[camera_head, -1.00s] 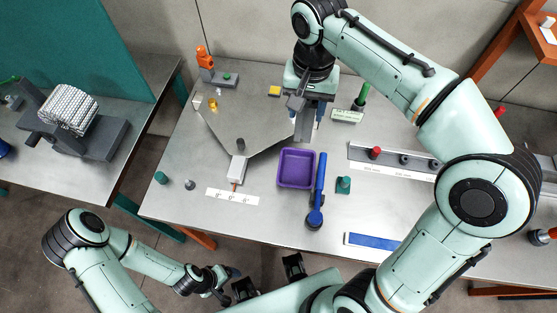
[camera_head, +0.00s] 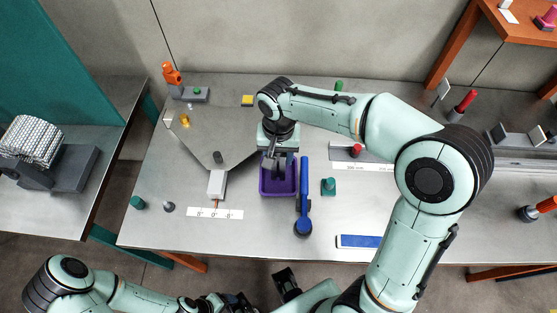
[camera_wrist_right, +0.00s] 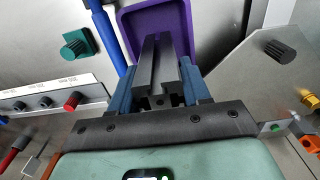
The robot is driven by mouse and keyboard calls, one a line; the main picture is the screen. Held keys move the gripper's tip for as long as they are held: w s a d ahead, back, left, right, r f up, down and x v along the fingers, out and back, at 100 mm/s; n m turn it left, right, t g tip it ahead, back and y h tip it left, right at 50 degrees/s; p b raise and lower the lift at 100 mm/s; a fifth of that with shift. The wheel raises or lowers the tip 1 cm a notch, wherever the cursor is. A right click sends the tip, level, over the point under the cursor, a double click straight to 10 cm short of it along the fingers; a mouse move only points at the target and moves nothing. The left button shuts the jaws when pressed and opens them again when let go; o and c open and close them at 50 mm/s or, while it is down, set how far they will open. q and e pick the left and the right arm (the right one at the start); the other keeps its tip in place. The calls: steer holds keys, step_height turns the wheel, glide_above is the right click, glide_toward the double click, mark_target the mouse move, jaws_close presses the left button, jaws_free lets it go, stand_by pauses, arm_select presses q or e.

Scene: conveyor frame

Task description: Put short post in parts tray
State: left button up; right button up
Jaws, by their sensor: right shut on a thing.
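The purple parts tray (camera_head: 267,190) lies on the metal table, and its open end also shows in the right wrist view (camera_wrist_right: 197,45). My right gripper (camera_head: 278,167) points down over the tray. Its dark fingers (camera_wrist_right: 158,62) are shut on a slim grey piece, taken as the short post, which is mostly hidden between them. I cannot tell whether the piece touches the tray floor. My left gripper (camera_head: 225,303) is at the bottom edge of the head view, small and partly cut off, so its jaws are unclear.
A blue-handled tool (camera_head: 304,190) lies close along the tray's right side. A green knob (camera_head: 328,186) stands beyond it. A grey angled plate (camera_head: 215,130) and white block (camera_head: 217,186) lie left. A rail with a red peg (camera_head: 356,150) is at right.

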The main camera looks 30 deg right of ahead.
steer(key=shift+f, duration=1.4)
steer(key=shift+f, duration=0.2)
steer(key=o, duration=1.2)
steer(key=shift+r, duration=0.1)
steer(key=shift+r, duration=0.25)
step_height(320, 180, up, 12)
steer(key=shift+f+p, duration=0.15)
steer(key=shift+p, duration=0.6)
